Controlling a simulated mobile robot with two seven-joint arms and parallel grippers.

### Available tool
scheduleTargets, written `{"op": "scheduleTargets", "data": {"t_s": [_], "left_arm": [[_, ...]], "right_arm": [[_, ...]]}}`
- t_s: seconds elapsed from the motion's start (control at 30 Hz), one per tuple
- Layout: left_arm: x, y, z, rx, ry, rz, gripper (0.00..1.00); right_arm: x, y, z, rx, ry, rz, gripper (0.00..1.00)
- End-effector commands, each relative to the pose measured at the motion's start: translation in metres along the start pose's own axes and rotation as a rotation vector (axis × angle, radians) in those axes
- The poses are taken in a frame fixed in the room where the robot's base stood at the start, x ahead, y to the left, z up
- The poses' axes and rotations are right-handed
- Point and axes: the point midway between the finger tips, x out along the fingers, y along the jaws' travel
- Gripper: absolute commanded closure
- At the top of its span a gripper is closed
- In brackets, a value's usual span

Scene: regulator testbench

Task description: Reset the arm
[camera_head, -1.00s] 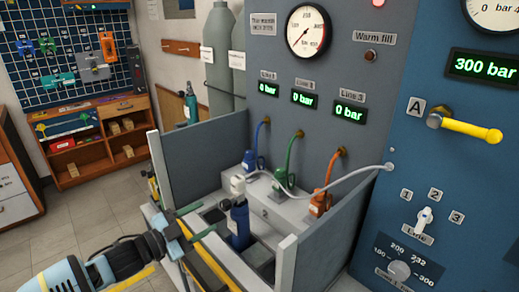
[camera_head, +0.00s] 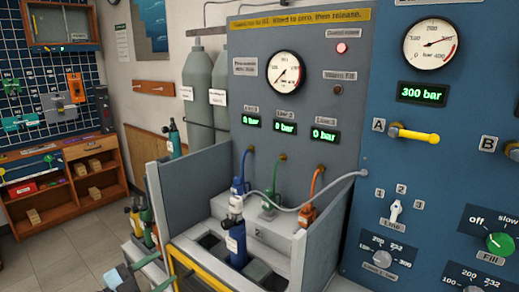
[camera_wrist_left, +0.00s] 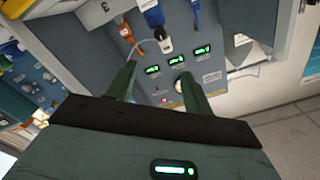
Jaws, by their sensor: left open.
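My left gripper (camera_head: 128,274) shows only in part at the bottom left edge of the head view, low in front of the test bench. In the left wrist view, the left gripper (camera_wrist_left: 158,80) has its two dark green fingers spread apart with nothing between them. That view is turned over, with the bench panel and its green displays beyond the fingers. The rest of my left arm is out of the head view. My right gripper is in neither view.
A grey-walled bay (camera_head: 305,245) holds a blue cylinder (camera_head: 237,245) upright, with blue, green and orange connectors behind. A blue control panel (camera_head: 450,160) with a yellow handle (camera_head: 417,136) stands at right. Several small bottles (camera_head: 140,222) stand left of the bay. Floor (camera_head: 70,250) is clear at left.

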Motion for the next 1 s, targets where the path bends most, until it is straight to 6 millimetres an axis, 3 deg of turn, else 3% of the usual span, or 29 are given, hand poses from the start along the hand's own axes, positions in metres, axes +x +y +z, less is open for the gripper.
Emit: {"op": "scheduleTargets", "data": {"t_s": [0.37, 0.57, 0.77, 1.0], "left_arm": [[-0.015, 0.095, 0.017, -0.184, -0.081, 0.005, 0.49], [-0.043, 0.164, 0.029, -0.335, -0.181, -0.014, 0.49], [-0.088, 0.23, 0.04, -0.492, -0.327, -0.053, 0.49], [-0.165, 0.3, 0.052, -0.662, -0.558, -0.113, 0.49]], "right_arm": [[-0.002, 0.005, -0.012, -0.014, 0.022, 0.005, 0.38], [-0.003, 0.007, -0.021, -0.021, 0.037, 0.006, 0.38], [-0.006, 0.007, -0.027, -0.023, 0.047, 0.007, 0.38], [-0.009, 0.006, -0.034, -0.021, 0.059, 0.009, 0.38]]}}
